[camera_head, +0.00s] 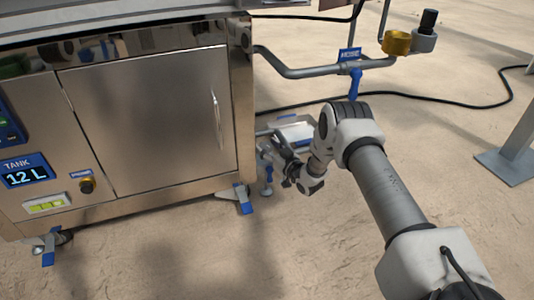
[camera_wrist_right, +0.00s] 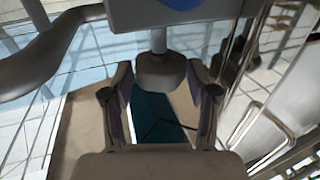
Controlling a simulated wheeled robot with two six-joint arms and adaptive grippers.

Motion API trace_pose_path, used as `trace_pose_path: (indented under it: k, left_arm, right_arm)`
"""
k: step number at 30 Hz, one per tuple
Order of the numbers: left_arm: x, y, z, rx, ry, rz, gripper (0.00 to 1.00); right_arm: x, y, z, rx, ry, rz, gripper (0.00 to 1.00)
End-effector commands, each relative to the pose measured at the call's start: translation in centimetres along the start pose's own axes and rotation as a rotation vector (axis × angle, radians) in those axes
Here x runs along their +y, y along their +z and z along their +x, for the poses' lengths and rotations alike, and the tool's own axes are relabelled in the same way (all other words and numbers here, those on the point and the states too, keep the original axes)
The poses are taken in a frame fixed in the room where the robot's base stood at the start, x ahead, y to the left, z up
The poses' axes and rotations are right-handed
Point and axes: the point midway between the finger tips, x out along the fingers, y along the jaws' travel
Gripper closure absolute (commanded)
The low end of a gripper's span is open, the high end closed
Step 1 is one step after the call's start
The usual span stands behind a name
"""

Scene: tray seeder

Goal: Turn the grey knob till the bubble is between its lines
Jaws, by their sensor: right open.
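A bubble level (camera_head: 47,204) with a yellow-green vial sits low on the front of the steel cabinet; its bubble and lines are too small to read. My right gripper (camera_head: 279,163) is beside the cabinet's right side, low near the floor. In the right wrist view my right gripper (camera_wrist_right: 161,105) has its two fingers apart. A rounded grey knob (camera_wrist_right: 160,71) hangs on a short stem under a grey block, ahead of and between the fingers, with gaps on both sides. The knob is not clear in the head view. My left gripper is not in view.
The steel cabinet (camera_head: 150,120) has a tank display (camera_head: 26,176) reading 12 L and a black knob (camera_head: 87,186). Blue-levered casters (camera_head: 243,198) stand under it. A pipe (camera_head: 305,71) runs out at the right. A white tray (camera_head: 292,131) lies behind my gripper.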

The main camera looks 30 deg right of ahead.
Motion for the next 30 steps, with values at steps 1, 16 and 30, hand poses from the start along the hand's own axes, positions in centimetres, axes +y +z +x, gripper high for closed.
trace_pose_path:
  k: [1, 16, 30]
  left_arm:
    - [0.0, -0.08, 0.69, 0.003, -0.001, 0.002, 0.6]
    - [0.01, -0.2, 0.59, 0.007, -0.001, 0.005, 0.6]
    - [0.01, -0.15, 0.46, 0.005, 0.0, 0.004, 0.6]
  right_arm:
    - [0.0, 0.27, 0.52, 0.002, 0.0, -0.001, 0.41]
    - [-0.01, -0.07, 0.93, -0.001, 0.001, 0.001, 0.87]
    - [0.14, -0.05, 0.9, -0.001, -0.115, -0.001, 0.87]
